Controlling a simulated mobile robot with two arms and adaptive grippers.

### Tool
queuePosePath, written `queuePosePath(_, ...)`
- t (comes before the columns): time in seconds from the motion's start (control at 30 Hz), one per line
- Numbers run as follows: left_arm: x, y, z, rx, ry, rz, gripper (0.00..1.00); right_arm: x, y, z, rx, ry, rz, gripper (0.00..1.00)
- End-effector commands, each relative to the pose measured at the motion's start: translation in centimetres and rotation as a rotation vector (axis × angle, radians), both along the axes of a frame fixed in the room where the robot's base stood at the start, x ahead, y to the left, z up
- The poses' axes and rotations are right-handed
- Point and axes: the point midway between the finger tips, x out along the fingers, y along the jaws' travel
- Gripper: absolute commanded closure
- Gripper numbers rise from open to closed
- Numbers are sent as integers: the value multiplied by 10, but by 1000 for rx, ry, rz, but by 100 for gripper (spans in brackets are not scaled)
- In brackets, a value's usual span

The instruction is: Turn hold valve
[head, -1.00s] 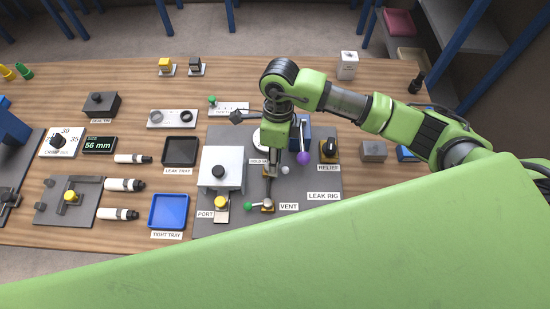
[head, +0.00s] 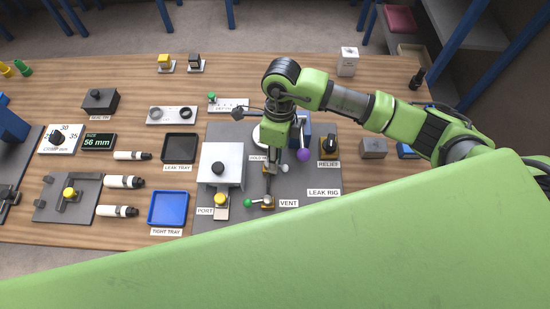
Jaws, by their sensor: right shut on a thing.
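The leak rig (head: 320,183) is a grey plate on the bench. My right gripper (head: 271,166) points down over its middle, beside the partly covered hold label (head: 257,158). It is shut on the hold valve's handle, mostly hidden by the fingers. The vent valve (head: 267,202), with a green knob (head: 247,203), sits below the gripper. My left gripper is not in view.
The relief valve (head: 328,145) stands to the right. The leak tray (head: 180,148) and the blue tight tray (head: 168,209) lie further left. My green arm surface covers the foreground.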

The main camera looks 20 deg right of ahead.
Motion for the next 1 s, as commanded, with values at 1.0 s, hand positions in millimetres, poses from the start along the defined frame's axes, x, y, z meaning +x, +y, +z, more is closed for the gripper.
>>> queuePosePath(1.0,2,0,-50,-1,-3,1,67,-11,11,-1,7,-3,-916,100)
